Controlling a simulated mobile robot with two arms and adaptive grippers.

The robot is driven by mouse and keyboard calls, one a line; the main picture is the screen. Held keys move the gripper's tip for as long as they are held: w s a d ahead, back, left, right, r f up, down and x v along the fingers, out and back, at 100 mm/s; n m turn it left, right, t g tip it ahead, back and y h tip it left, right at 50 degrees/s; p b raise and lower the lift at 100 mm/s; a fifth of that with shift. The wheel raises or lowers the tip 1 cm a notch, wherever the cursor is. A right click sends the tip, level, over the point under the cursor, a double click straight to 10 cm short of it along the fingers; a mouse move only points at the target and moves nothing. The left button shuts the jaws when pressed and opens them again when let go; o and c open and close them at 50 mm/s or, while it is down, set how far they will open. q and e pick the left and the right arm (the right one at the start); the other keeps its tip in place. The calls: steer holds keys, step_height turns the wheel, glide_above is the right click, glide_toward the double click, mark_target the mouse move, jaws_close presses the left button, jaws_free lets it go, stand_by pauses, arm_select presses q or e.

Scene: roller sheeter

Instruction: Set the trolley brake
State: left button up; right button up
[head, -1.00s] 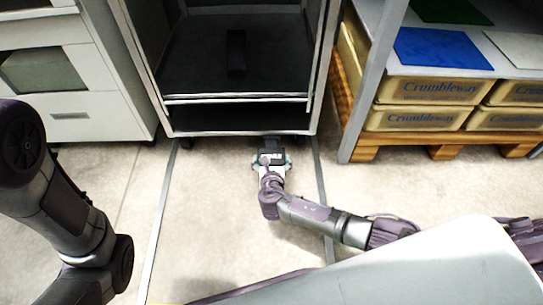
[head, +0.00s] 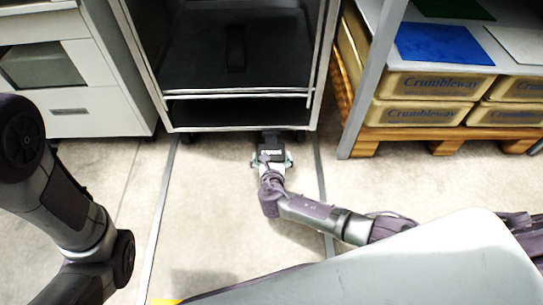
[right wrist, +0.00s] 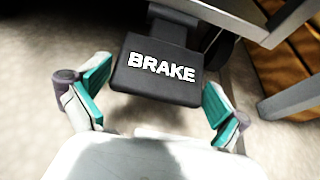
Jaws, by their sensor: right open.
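The trolley (head: 240,112) is a grey metal rack with dark shelves at the top middle of the head view. Its brake pedal is a black block marked BRAKE (right wrist: 157,76) under the lower front edge, and it also shows in the head view (head: 271,145). My right gripper (head: 271,160) is low over the floor in front of the pedal. In the right wrist view its open teal-padded fingers (right wrist: 152,98) stand on either side of the pedal, with gaps. I cannot tell whether it touches the pedal. My left arm shows at the left, but its gripper is out of view.
A white cabinet (head: 100,112) stands left of the trolley. At the right, gold Crumbleway boxes (head: 430,86) sit on a wooden pallet (head: 400,138), beside a grey post (head: 372,85).

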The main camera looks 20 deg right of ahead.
steer(key=v, duration=0.6)
steer(key=shift+s, duration=0.4)
steer(key=shift+s+a, duration=0.1)
steer(key=shift+a, duration=0.05)
